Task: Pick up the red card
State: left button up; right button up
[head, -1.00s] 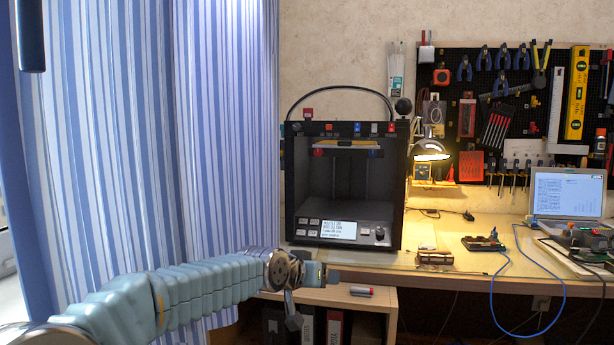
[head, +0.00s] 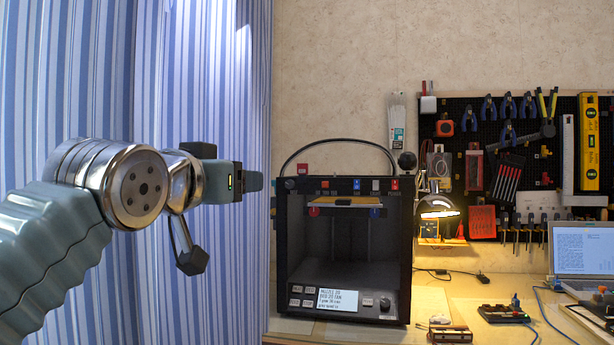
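A flat red rectangle (head: 482,221), which looks like the red card, hangs low on the black pegboard (head: 535,150) at the right. It is small in the picture, so I cannot be sure it is the card. My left gripper (head: 254,182) is raised in front of the striped curtain, left of the 3D printer, far from the red rectangle. It is seen from the side, and its finger gap does not show. Nothing is visibly held. My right gripper is out of view.
The black 3D printer (head: 345,250) stands on the desk (head: 388,334). A lit lamp (head: 437,206), a laptop (head: 582,247) and small electronics (head: 503,313) are to its right. Tools hang around the red rectangle. The striped curtain (head: 190,290) fills the left.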

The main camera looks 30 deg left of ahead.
aim_at(302, 169)
jog(key=i+j, duration=0.15)
jog(key=i, duration=0.2)
jog(key=i+j, duration=0.2)
jog(key=i, duration=0.2)
jog(key=i+j, duration=0.15)
jog(key=i, duration=0.2)
